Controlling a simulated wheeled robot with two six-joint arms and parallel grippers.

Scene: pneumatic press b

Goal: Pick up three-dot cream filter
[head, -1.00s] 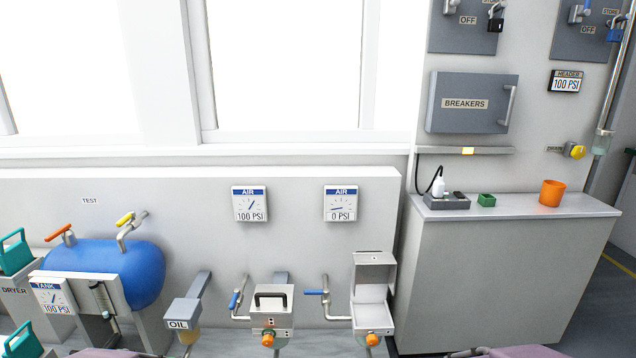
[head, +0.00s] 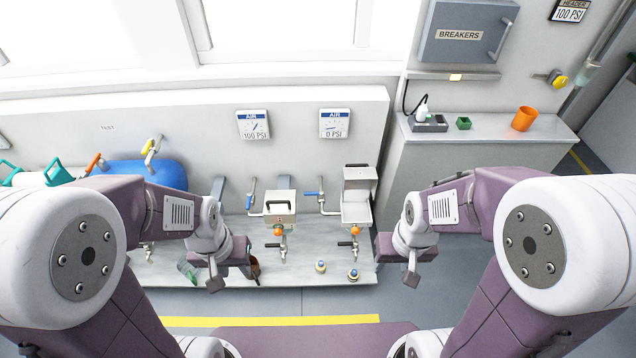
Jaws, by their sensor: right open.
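Two small cream filters stand on the low bench in the head view. One filter (head: 320,267) is left of the other filter (head: 353,275), which is nearer the bench's front edge. Both are too small for me to count any dots. My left gripper (head: 231,276) looks open, above the bench and left of both filters, near a dark brown item (head: 255,268). My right gripper (head: 397,268) is open and empty, to the right of the filters and apart from them.
A closed filter housing (head: 280,205) and an open-lidded housing (head: 355,207) stand behind the filters. A green item (head: 188,268) lies on the bench at left. A grey counter (head: 480,130) at right holds an orange cup (head: 524,119). The floor in front is clear.

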